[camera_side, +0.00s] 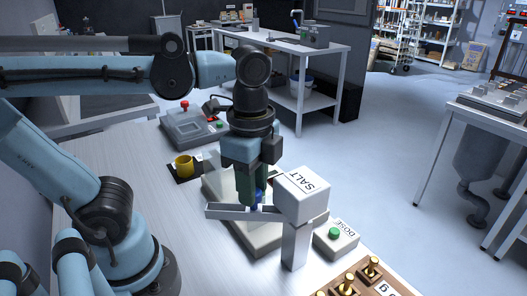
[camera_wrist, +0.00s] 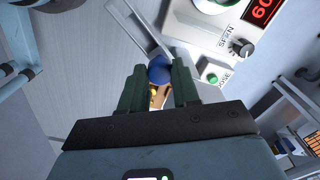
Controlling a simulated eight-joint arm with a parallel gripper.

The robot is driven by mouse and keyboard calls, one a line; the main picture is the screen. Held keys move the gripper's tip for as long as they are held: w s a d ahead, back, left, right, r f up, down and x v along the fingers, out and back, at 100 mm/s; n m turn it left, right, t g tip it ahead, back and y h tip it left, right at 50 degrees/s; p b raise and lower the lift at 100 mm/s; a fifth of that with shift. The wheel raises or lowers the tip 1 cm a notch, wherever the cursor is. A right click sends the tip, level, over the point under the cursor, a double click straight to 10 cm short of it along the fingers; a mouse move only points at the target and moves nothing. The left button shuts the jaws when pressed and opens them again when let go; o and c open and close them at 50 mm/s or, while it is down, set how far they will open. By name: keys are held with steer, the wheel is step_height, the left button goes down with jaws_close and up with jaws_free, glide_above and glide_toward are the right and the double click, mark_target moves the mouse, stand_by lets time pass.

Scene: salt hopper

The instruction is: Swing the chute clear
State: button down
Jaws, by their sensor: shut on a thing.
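The white salt hopper (camera_side: 302,194), marked SALT, stands on a pale post (camera_side: 295,245) in the side view. A grey chute (camera_side: 225,211) runs left from under the hopper, above a pale flat-topped unit (camera_side: 215,188). My gripper (camera_side: 252,197) points down at the chute, its dark green fingers shut on a blue knob (camera_side: 258,199). In the wrist view the same blue knob (camera_wrist: 159,69) sits between the fingertips of my gripper (camera_wrist: 159,82), and part of the chute (camera_wrist: 143,30) shows beyond it. The fingers partly hide the knob and the chute's middle.
A DOSE box (camera_side: 336,241) with a green button stands right of the post. A wooden block (camera_side: 362,281) with brass weights is at the front right. The left tabletop is bare.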

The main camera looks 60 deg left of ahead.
steer(key=shift+s+d+n, duration=0.25)
steer(key=shift+d+n, duration=0.55)
steer(key=shift+n, duration=0.45)
steer(key=shift+s+d+n, duration=0.3)
steer(key=shift+d+n, duration=0.55)
steer(key=shift+n, duration=0.35)
steer(key=shift+s+d+n, duration=0.25)
steer(key=shift+d+n, duration=0.55)
steer(key=shift+n, duration=0.45)
steer(key=c, duration=0.8)
jaws_free()
step_height(320, 180, up, 12)
